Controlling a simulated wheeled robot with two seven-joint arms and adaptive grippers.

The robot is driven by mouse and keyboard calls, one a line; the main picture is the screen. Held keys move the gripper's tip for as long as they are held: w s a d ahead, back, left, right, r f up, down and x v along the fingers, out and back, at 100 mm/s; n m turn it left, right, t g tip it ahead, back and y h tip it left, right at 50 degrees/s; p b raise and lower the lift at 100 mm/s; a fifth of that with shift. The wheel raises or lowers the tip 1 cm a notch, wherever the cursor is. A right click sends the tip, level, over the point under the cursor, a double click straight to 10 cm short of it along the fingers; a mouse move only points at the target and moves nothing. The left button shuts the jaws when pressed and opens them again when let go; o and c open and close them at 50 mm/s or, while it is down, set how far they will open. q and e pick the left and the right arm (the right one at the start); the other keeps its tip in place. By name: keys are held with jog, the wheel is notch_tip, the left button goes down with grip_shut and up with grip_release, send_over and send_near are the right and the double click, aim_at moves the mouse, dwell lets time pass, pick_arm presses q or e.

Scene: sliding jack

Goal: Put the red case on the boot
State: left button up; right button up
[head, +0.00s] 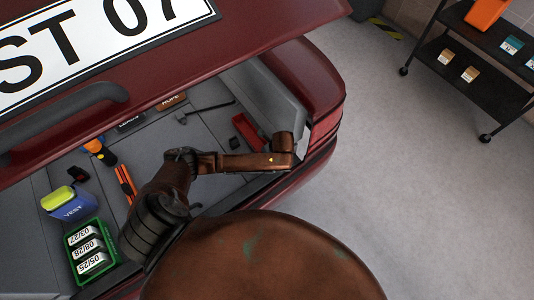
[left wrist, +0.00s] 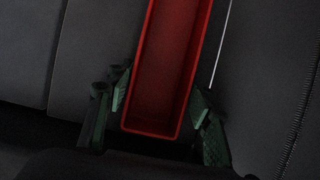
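The red case (head: 246,132) is a long, narrow, open-topped box inside the car boot, beside the right side wall, partly hidden by my arm. In the left wrist view the red case (left wrist: 163,70) runs up the picture, with its near end between the fingers. My left gripper (left wrist: 160,105) has its two green-padded fingers spread, one on each side of that end. A small gap seems to show on both sides; contact is not clear. In the head view this gripper is hidden behind the wrist. My right gripper is not in view.
The raised lid (head: 190,50) hangs over the boot. The boot floor (head: 205,125) also holds a green crate (head: 70,238), a blue vest box (head: 72,207), orange-handled tools (head: 125,182) and a brown rope box (head: 171,101). A black shelf cart (head: 465,70) stands at the right.

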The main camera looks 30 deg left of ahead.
pick_arm(q)
jog(key=o, duration=0.3)
jog(key=shift+o, duration=0.3)
jog(key=shift+d+r, duration=0.15)
jog(key=shift+r, duration=0.3)
jog(key=p+v, duration=0.3)
jog(key=v, duration=0.8)
jog(key=shift+r, duration=0.1)
jog(key=shift+d, duration=0.1)
